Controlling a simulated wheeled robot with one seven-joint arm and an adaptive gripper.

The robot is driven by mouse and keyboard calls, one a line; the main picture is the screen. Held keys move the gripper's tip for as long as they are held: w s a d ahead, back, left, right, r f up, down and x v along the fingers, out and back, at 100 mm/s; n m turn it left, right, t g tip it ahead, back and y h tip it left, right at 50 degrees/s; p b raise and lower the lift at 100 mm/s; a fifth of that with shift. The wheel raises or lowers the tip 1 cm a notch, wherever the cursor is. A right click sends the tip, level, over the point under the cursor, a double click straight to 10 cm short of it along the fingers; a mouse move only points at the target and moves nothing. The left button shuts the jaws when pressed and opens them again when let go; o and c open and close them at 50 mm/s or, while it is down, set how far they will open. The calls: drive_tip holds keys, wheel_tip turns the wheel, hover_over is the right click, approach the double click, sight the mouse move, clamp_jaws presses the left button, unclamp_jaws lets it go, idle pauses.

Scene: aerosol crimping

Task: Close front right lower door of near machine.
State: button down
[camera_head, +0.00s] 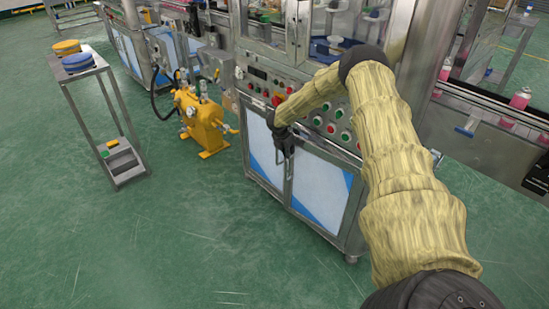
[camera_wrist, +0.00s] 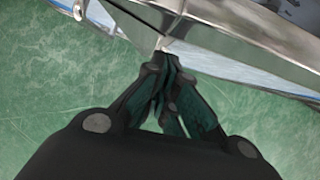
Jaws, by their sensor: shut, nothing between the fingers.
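The near machine's lower cabinet has two pale doors with blue corners. The right lower door (camera_head: 322,190) hangs under the button panel and looks about flush with the frame; a small gap cannot be told. The left lower door (camera_head: 262,150) is beside it. My gripper (camera_head: 287,152) is in front of the seam between the doors, fingers pointing down in the picture and partly covering the right door's upper left edge. In the wrist view my gripper (camera_wrist: 163,55) is shut and empty, its tips by the steel edge at the seam. Contact cannot be told.
The control panel (camera_head: 318,120) with coloured buttons juts just above the doors. A yellow pump (camera_head: 203,122) stands left of the cabinet. A metal stand (camera_head: 105,120) with blue and yellow discs is farther left. The green floor in front is clear.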

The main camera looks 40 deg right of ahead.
drive_tip(key=shift+w+d, duration=0.1)
drive_tip(key=shift+d, duration=0.25)
drive_tip(key=shift+a, duration=0.1)
drive_tip(key=a+r, duration=0.7)
drive_tip(key=r, duration=0.2)
drive_tip(key=shift+s+a+r+b, duration=0.15)
drive_tip(key=shift+s+a+b, duration=0.1)
drive_tip(key=shift+b, duration=0.1)
idle(0.3)
